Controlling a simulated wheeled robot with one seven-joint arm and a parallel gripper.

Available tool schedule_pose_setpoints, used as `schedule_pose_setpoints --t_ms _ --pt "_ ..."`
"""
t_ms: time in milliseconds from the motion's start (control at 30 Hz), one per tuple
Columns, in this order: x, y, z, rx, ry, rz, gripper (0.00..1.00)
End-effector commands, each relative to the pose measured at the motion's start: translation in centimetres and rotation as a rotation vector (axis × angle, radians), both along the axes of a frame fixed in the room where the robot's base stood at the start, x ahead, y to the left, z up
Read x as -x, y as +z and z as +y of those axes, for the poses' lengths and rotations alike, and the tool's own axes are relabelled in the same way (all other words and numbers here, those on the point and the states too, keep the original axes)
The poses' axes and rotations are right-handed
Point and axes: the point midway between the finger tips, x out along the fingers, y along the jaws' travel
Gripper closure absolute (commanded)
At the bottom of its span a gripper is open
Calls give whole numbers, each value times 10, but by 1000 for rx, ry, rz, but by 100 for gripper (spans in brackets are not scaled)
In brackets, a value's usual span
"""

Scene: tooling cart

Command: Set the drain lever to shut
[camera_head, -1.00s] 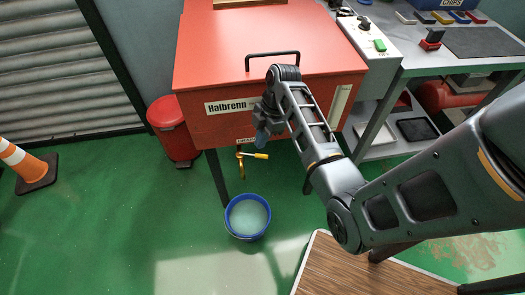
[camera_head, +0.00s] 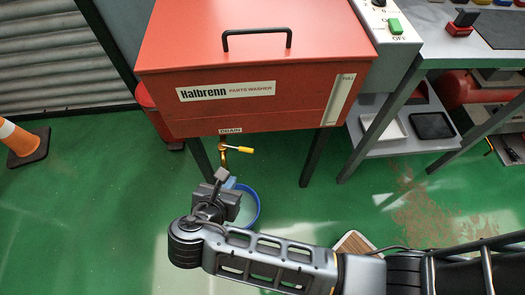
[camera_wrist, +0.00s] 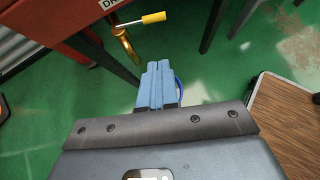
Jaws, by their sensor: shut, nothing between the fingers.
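The drain lever has a yellow grip (camera_head: 245,150) and sits on a brass valve under the red parts washer (camera_head: 250,70), below a label reading DRAIN (camera_head: 231,130). The lever points to the right, roughly level. In the wrist view the yellow grip (camera_wrist: 153,17) is at the upper middle, with the brass spout (camera_wrist: 124,45) hanging below it. My gripper (camera_head: 229,183) is below and slightly left of the lever in the head view, apart from it. Its blue fingers (camera_wrist: 157,80) are shut together and empty.
A blue bucket (camera_head: 256,208) stands on the floor below the valve, partly hidden by my gripper. The washer's dark legs (camera_head: 314,158) stand on both sides of the valve. A wood-topped surface (camera_wrist: 285,120) is at the right in the wrist view.

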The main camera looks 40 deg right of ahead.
Motion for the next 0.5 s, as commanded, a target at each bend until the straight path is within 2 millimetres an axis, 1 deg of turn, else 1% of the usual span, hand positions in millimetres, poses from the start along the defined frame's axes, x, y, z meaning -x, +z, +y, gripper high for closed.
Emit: schedule_pose_setpoints --t_ms 67,167,267,500 --pt "1 1 6 15 24 -13 100" --pt "-1 -2 4 19 30 -17 100" --pt "-7 -10 -4 19 26 -17 100" --pt "-28 -39 -34 18 24 -16 100"
